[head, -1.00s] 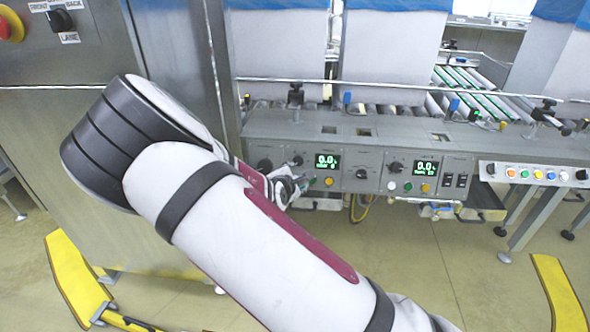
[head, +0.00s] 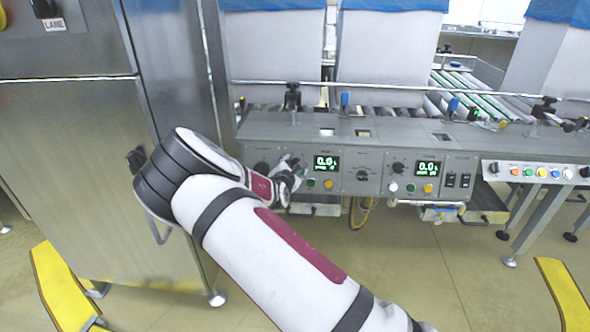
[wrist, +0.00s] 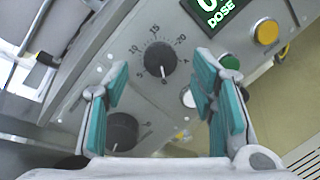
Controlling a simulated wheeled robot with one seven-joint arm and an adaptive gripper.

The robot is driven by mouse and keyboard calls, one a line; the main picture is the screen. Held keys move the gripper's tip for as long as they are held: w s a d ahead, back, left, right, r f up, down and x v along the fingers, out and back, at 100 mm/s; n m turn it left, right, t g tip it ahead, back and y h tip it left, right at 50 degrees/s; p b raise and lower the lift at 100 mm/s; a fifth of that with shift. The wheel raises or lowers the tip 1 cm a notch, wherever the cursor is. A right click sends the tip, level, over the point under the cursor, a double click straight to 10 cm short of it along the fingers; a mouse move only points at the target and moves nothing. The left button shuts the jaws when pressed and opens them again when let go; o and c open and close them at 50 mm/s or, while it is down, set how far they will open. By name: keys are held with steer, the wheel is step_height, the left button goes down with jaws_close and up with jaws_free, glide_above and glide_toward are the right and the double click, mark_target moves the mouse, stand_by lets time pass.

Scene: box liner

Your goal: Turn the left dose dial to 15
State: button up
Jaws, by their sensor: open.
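The left dose dial (wrist: 161,59) is a round black knob in the wrist view, ringed by a printed scale with 5, 10, 15 and 20. A small pale mark shows at its lower edge; I cannot be sure of its setting. My gripper (wrist: 163,78) is open, its two teal-padded fingers framing the dial in the picture. I cannot tell any contact. In the head view, my gripper (head: 290,174) is at the left panel and hides this dial. The left display (head: 326,163) shows green digits, apparently 0.0, and its DOSE label also shows in the wrist view (wrist: 213,8).
A larger black knob (wrist: 122,129) lies below the left finger. Green (wrist: 229,61), yellow (wrist: 267,32) and white (wrist: 188,98) buttons are near the right finger. A steel cabinet (head: 70,170) stands left of my arm. A rail (head: 400,86) runs above the panel.

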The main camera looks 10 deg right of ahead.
steer(key=shift+b+x, duration=0.3)
steer(key=shift+x, duration=1.2)
steer(key=c, duration=1.1)
steer(key=shift+c, duration=0.2)
